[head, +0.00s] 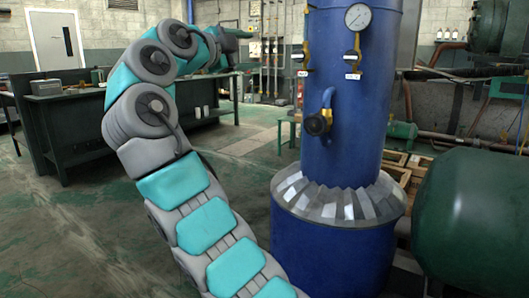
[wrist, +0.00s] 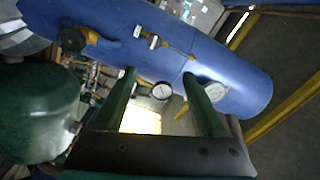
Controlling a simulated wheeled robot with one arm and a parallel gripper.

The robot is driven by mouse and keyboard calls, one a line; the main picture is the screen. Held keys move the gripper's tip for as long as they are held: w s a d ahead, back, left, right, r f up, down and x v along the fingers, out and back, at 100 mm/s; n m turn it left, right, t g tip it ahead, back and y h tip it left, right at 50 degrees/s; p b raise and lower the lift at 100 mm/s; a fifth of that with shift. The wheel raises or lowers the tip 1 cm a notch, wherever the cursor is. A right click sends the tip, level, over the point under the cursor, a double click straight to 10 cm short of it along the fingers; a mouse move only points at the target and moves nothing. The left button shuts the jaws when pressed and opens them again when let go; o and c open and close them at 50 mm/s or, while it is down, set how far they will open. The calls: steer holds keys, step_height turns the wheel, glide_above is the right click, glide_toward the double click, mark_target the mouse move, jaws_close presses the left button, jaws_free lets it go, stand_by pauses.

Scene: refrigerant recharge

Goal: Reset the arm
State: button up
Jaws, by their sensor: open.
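My arm (head: 205,225) rises from the bottom of the head view, bends at the upper left and reaches back to the right. Its far end lies near the left side of the blue column (head: 345,120), too small there to make out the fingers. In the wrist view my gripper (wrist: 159,75) shows two green fingers spread apart with nothing held between them. The blue column (wrist: 235,80) lies slanted across that view beyond the fingers.
A dark green tank (head: 475,215) stands at the right. A dark workbench (head: 90,140) is behind my arm at the left. The floor (head: 60,230) at the lower left is clear.

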steer(key=w+d+f+n+g, duration=0.2)
steer(key=d+f+n+g, duration=0.4)
steer(key=d+n, duration=0.55)
steer(key=s+d+f+n+g+y, duration=0.25)
steer(key=s+d+f, duration=0.65)
steer(key=d+f, duration=0.45)
steer(key=s+d+f+n+g+y, duration=0.1)
steer(key=s+f+n+g+y, duration=0.3)
steer(key=s+f, duration=1.35)
steer(key=s+a+f+n+g+y, duration=0.1)
steer(key=s+a+f, duration=0.1)
steer(key=s+f, duration=0.2)
steer(key=s+a+f+g+y, duration=0.1)
steer(key=s+f, duration=0.3)
steer(key=s, duration=0.6)
steer(key=s+a+f+n+g+y, duration=0.1)
steer(key=s+a+f, duration=0.3)
steer(key=s, duration=0.4)
steer(key=shift+f+n+g+p, duration=0.35)
steer(key=shift+f+g, duration=0.15)
steer(key=shift+g, duration=0.15)
steer(key=shift+o, duration=0.4)
steer(key=shift+a+y, duration=0.1)
steer(key=shift+y, duration=0.15)
